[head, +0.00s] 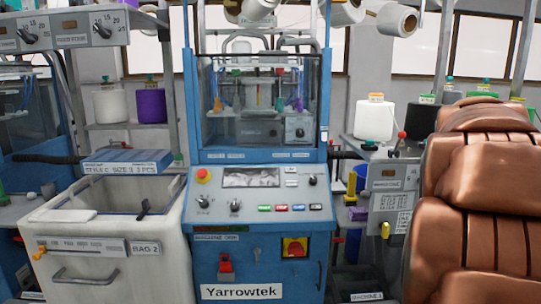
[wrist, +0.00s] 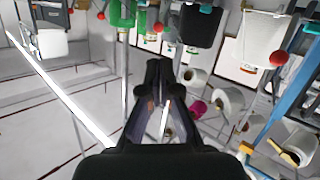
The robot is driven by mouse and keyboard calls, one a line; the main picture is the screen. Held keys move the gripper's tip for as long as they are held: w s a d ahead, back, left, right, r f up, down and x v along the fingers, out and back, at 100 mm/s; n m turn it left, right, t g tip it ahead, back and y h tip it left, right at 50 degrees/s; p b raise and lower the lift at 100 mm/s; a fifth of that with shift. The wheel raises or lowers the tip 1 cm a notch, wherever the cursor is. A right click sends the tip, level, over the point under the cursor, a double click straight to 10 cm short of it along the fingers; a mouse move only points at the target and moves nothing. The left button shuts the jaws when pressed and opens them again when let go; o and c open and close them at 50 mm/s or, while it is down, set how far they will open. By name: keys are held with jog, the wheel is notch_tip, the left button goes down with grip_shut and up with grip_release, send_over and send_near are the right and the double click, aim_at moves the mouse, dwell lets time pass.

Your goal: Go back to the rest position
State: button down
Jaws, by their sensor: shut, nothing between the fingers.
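My gripper (wrist: 158,78) shows in the wrist view, its dark fingers together at the tips and nothing held between them. It is clear of the things behind it; the wrist picture looks upside down or strongly tilted. In the head view, my copper-coloured arm (head: 480,200) fills the right side, and the gripper itself does not show there.
A blue knitting machine (head: 260,205) with a control panel stands in the centre. A whitish bin (head: 115,250) stands at the left and a grey control box (head: 391,200) at the right, near my arm. Yarn cones, such as a white one (head: 375,120), stand behind.

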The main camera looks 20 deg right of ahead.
jog(key=a+f+n+g+y+p, duration=0.1)
jog(key=a+f+n+y+p, duration=0.3)
jog(key=a+f, duration=0.75)
jog(key=a+f+g+y+p, duration=0.15)
jog(key=a+f+y, duration=0.5)
jog(key=a, duration=0.85)
jog(key=s+a+f+n+g+y+p, duration=0.1)
jog(key=s+a+f+n+g, duration=0.1)
jog(key=s+a+f, duration=0.3)
jog(key=s+a+f+n+g+y+p, duration=0.1)
jog(key=s+a+f+g, duration=0.4)
jog(key=s+a, duration=0.9)
jog(key=s+f+n+p, duration=0.1)
jog(key=n, duration=0.1)
jog(key=shift+s+a+n, duration=0.15)
jog(key=shift+s+n, duration=0.15)
jog(key=shift+s, duration=0.1)
jog(key=shift+g+y, duration=0.25)
